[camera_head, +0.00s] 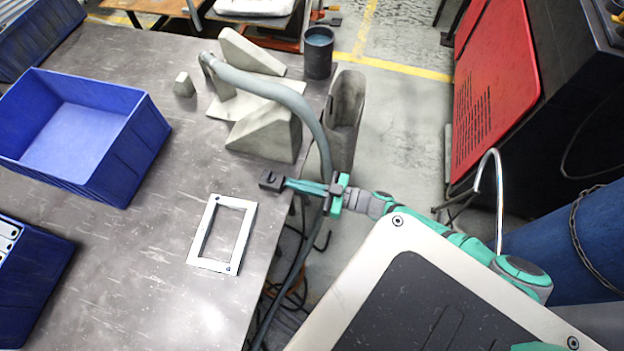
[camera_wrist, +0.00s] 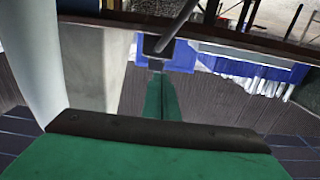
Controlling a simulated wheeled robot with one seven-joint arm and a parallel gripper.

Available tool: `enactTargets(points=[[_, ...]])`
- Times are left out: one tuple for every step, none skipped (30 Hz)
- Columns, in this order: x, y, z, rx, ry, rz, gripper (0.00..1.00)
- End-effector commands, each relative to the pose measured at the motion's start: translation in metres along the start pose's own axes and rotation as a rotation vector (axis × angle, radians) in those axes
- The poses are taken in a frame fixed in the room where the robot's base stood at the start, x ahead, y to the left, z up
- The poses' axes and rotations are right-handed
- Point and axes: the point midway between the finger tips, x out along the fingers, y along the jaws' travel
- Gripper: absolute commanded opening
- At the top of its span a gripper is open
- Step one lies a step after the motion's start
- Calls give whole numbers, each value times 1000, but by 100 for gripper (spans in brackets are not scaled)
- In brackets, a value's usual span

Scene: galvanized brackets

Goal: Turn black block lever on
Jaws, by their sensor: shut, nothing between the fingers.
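The black block (camera_head: 271,180) is at the right edge of the metal table, just past my fingertips. In the wrist view the black block (camera_wrist: 152,45) shows straight ahead, with a thin grey rod-like lever (camera_wrist: 180,22) slanting up to the right from it. My gripper (camera_head: 288,184) is green and reaches in from the right, its fingers together and empty. In the wrist view the gripper (camera_wrist: 158,75) points at the block's lower face. I cannot tell whether the fingertips touch the block. The lever is not clear in the head view.
A flat metal frame (camera_head: 196,259) lies on the table (camera_head: 140,265) near its right edge. A blue bin (camera_head: 105,182) stands at the left. Grey wedge blocks (camera_head: 268,138), a curved grey pipe (camera_head: 262,88) and a dark cup (camera_head: 318,62) stand behind my gripper.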

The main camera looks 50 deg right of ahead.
Motion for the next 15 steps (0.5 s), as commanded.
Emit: enactTargets(points=[[10, -1, 0, 1, 2, -2, 0], [15, -1, 0, 1, 2, -2, 0], [21, -1, -1, 0, 2, -2, 0], [25, 0, 0, 0, 1, -1, 0], [29, 0, 0, 0, 1, -1, 0], [34, -1, 0, 0, 1, -1, 0], [37, -1, 0, 0, 1, -1, 0], [40, -1, 0, 0, 1, -1, 0], [43, 0, 0, 0, 0, 0, 0], [45, 0, 0, 0, -1, 0, 0], [46, 0, 0, -1, -1, 1, 0], [48, 0, 0, -1, -1, 1, 0], [49, 0, 0, -1, -1, 1, 0], [49, 0, 0, -1, -1, 1, 0], [50, 0, 0, -1, -1, 1, 0]])
